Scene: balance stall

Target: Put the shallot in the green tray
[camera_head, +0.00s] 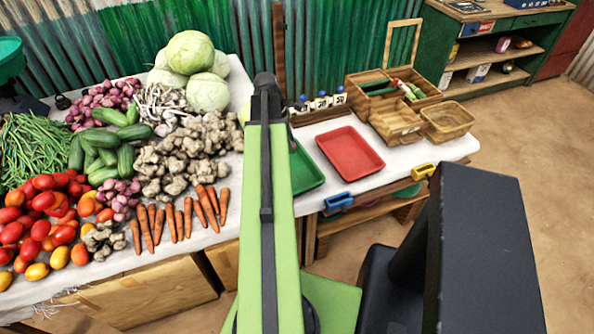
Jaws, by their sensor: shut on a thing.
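The green tray (308,172) lies on the white-covered stall table, just left of a red tray (349,153). My green arm runs up the middle of the view and covers the left part of the green tray. What I can see of the tray is empty. Purple-pink shallots lie in a pile (103,104) at the back left and in a smaller group (119,196) nearer the front. My gripper is not visible; only arm links show, so I cannot see a shallot in it.
Ginger (188,150), carrots (180,217), tomatoes, cucumbers, beans and cabbages (190,52) crowd the table's left side. Wooden boxes (395,120) and a weight rack (320,107) stand behind and right of the red tray. Blue (338,203) and yellow (424,171) handled things sit at the front edge.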

